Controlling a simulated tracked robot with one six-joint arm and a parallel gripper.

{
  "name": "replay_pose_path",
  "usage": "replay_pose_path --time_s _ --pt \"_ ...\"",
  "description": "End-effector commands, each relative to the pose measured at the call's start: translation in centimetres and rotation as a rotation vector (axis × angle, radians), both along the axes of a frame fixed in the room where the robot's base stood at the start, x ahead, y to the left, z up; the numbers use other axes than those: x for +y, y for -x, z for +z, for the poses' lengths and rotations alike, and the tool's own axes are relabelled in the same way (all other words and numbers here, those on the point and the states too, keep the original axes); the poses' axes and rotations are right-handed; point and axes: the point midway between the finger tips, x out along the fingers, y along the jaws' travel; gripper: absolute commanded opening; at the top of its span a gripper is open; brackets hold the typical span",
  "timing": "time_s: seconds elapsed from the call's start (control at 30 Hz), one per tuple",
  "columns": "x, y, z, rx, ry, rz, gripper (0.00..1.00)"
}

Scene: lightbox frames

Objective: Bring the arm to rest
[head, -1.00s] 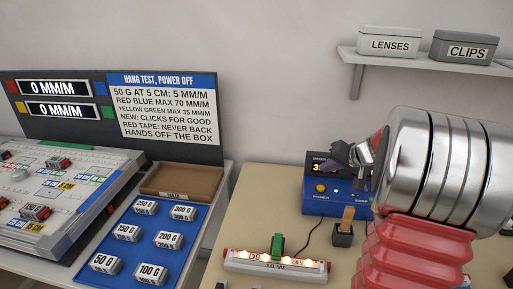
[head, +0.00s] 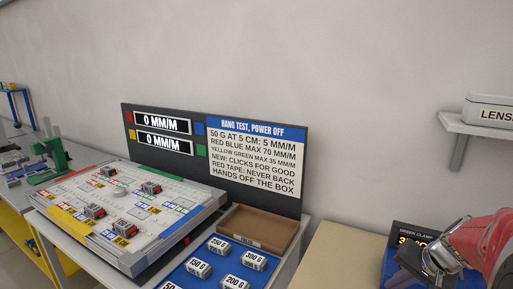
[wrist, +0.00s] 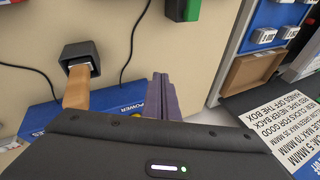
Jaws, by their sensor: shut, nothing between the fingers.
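My gripper (wrist: 162,82) shows in the wrist view as two purple-grey fingers side by side, shut with nothing between them. They point over the beige bench (wrist: 118,85), beside a blue power box (wrist: 45,115) that is partly hidden behind the dark gripper body. In the head view my arm shows only at the lower right edge, in front of the power box's dark display (head: 405,234). The fingertips cannot be made out clearly there.
A wooden-handled tool stands in a black holder (wrist: 78,52) close to my gripper. In the head view, a blue weight tray (head: 188,281), brown tray (head: 232,238), white board (head: 150,240) and sign panel (head: 255,197) stand left.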

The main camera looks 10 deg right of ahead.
Motion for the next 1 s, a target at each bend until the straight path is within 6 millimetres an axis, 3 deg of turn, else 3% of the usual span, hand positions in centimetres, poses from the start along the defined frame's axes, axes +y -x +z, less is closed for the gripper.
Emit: replay_pose_path --time_s 0.1,0.4,1.0 --pt "3.6 1.6 0.8 0.045 0.032 0.057 0.00" --pt "10.5 5.8 2.2 0.119 0.138 0.192 0.00" --pt "20.0 12.8 5.1 0.074 0.407 0.508 0.00"
